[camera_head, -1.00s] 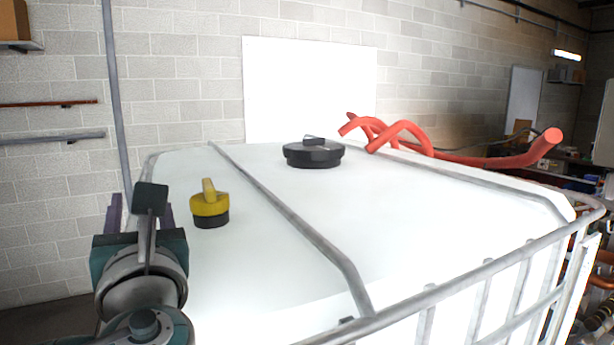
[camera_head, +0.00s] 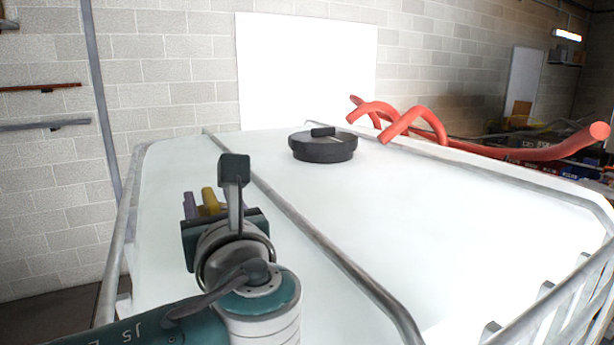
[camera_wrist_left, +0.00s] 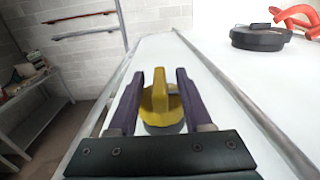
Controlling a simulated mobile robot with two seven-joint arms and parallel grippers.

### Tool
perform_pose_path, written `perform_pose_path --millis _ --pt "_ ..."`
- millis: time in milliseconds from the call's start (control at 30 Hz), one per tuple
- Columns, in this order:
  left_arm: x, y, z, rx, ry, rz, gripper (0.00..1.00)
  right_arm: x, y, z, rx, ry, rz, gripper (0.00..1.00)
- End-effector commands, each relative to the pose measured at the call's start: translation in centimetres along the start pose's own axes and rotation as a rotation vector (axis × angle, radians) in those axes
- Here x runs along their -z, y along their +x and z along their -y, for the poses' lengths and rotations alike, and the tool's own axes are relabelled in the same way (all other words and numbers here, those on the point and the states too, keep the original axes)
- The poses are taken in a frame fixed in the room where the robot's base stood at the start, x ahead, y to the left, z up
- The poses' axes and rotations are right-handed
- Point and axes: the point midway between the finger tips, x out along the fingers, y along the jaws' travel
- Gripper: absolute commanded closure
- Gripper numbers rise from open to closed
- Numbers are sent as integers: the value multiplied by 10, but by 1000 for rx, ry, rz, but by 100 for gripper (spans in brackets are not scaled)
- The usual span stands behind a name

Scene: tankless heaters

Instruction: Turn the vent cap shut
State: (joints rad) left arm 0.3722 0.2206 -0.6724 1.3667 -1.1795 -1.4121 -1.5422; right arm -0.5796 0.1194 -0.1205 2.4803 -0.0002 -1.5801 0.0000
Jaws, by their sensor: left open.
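The yellow vent cap (camera_wrist_left: 160,104) stands on the white tank top (camera_head: 168,172). In the left wrist view it sits between the two purple fingers of my left gripper (camera_wrist_left: 157,95), with its upright grip tab between them. The fingers are open, and a gap shows on each side of the tab. In the head view my left gripper (camera_head: 203,203) hides most of the cap, and only its yellow tab (camera_head: 210,200) shows. My right gripper is not in view.
A large black lid (camera_head: 323,147) sits farther back on the tank. A red hose (camera_head: 490,148) lies along the far right edge. Grey metal bars (camera_head: 310,232) cross the tank top and frame its sides. Wall shelves (camera_wrist_left: 84,26) are at the left.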

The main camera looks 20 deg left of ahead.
Motion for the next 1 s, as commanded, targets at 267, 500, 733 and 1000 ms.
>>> perform_pose_path --millis 267,500,733,1000 --pt "0 34 0 -1 -1 -1 50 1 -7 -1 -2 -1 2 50" --pt "1 38 0 0 -1 -2 50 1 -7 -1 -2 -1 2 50" --pt "1 38 0 0 -1 -2 67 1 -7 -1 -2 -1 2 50" --pt "0 37 0 0 -1 -2 97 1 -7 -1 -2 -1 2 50"
